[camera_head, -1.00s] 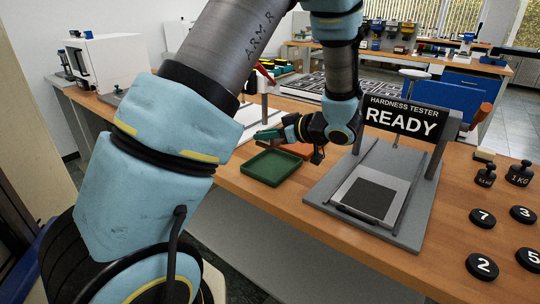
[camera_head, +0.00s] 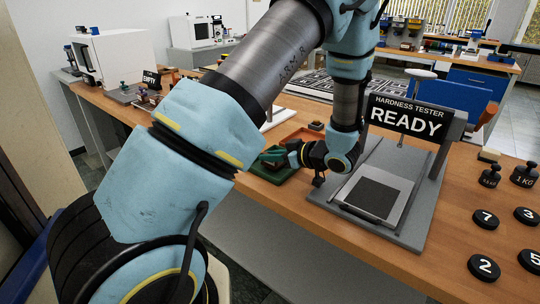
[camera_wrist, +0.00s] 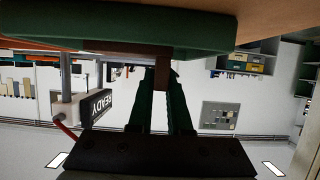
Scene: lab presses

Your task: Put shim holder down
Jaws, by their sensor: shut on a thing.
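My gripper (camera_head: 268,156), with green fingers, is low over the green tray (camera_head: 270,177) at the table's front edge. In the wrist view, which is upside down, my gripper (camera_wrist: 162,78) is shut on a small brown piece that I take to be the shim holder (camera_wrist: 163,74). The piece is close to the tray's wall (camera_wrist: 60,35); I cannot tell if it touches the tray. In the head view the held piece is too small and too hidden to make out.
An orange-red tray (camera_head: 300,138) lies just behind the green one. The hardness tester (camera_head: 408,122), reading READY, stands to the right with its grey base. Black weights (camera_head: 484,266) lie on the right. An instrument with a small sign (camera_head: 151,79) stands at the left.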

